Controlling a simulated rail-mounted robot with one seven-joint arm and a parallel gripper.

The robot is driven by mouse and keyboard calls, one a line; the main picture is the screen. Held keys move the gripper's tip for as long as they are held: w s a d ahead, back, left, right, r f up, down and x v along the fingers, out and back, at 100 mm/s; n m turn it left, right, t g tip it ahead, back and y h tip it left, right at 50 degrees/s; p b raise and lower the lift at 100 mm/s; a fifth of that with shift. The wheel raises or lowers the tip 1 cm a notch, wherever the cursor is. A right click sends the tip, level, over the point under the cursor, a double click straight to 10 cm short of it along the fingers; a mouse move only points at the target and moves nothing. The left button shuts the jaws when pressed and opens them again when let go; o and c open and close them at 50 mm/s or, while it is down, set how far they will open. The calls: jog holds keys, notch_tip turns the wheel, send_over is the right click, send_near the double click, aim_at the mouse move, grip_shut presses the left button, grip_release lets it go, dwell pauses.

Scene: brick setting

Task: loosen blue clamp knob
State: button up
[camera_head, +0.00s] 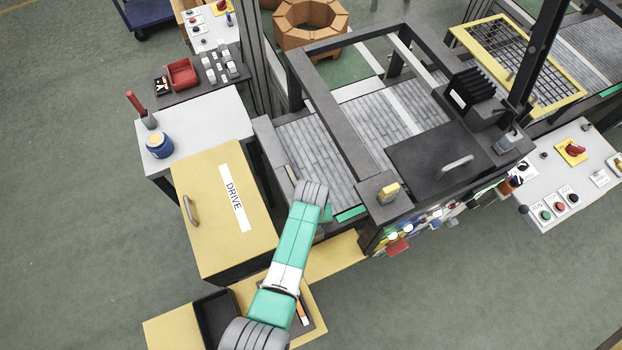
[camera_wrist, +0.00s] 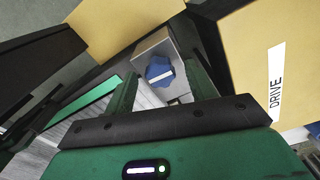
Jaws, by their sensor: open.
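The blue clamp knob (camera_wrist: 160,73), with a white stripe across its face, sits on a grey metal block (camera_wrist: 148,50) in the wrist view. My gripper (camera_wrist: 162,80) is open, with one green finger to the left of the knob and the other to its right. Nothing is held. I cannot tell how much gap is left between fingers and knob. In the head view my arm (camera_head: 294,235) reaches to the near left edge of the conveyor (camera_head: 322,150); the knob is hidden there and my gripper is mostly covered by the wrist.
A yellow cabinet marked DRIVE (camera_head: 205,215) stands close to the left of my arm. A dark frame (camera_head: 325,105) rises over the conveyor to the right. Several coloured controls line the machine's near side, by a red piece (camera_head: 398,246). A blue pot (camera_head: 160,146) stands on the white table.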

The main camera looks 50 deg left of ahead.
notch_tip(320, 180, up, 8)
jog(key=shift+f+p, duration=0.25)
jog(key=shift+p, duration=0.1)
dwell(0.4)
